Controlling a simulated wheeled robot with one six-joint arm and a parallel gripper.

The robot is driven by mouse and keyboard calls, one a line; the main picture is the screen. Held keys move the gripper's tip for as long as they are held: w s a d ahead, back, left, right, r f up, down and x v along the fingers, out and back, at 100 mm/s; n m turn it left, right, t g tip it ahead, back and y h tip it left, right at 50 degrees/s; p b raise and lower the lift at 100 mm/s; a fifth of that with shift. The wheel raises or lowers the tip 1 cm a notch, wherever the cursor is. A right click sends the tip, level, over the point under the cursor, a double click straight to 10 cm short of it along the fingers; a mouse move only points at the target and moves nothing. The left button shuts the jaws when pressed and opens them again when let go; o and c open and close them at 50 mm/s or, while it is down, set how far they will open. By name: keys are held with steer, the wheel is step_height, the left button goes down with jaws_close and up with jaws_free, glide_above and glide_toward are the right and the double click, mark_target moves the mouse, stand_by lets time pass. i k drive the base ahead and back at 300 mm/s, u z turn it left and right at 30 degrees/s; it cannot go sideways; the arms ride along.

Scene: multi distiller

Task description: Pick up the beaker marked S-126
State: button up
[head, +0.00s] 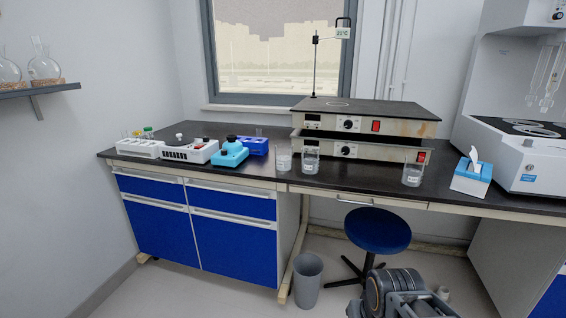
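Three clear glass beakers with small white labels stand upright on the black bench top. The left beaker (284,159) and the middle beaker (310,161) stand close together, left of centre, in front of the hot plates' left end. The right beaker (412,174) stands apart, near the hot plates' right end. The labels are too small to read, so I cannot tell which one is S-126. Dark grey parts of my arm show at the bottom edge, low in front of the bench and well away from all the beakers. I cannot make out gripper fingertips there.
Two stacked hot plates (365,117) stand behind the beakers. A blue tissue box (471,177) is right of the right beaker. A blue centrifuge (230,153) and racks stand to the left. A blue stool (377,230) and a grey bin (307,279) stand before the bench.

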mark_target(284, 152)
steer(key=u, duration=0.2)
steer(key=i, duration=0.9)
steer(key=u, duration=0.55)
